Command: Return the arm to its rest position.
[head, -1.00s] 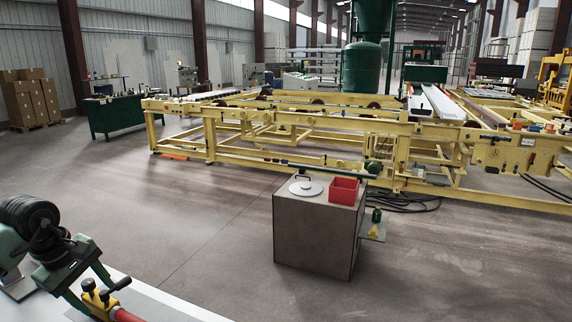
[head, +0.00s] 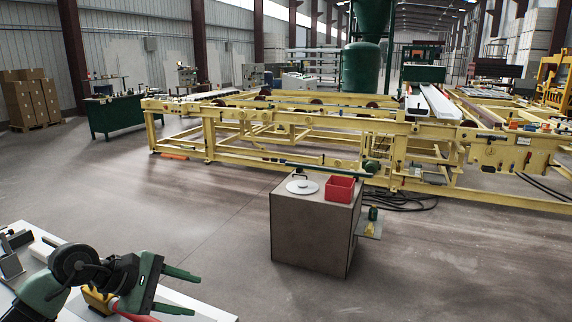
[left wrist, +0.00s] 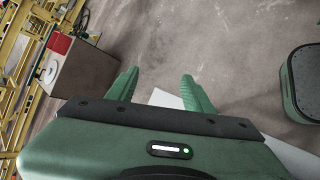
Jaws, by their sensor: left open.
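My left arm (head: 75,265) comes in at the lower left of the head view, bent over a white table. Its green left gripper (head: 182,291) points to the right, with its two fingers apart and nothing between them. In the left wrist view the same gripper (left wrist: 160,90) shows both fingers spread, with floor and a white edge behind them. My right gripper is not in view.
A yellow-and-red tool (head: 98,299) lies on the white table (head: 190,303), partly hidden by my arm. A brown box-shaped stand (head: 312,238) bears a red bin (head: 340,189) and a round lid (head: 301,187). A long yellow conveyor frame (head: 330,127) stands behind. The floor between is clear.

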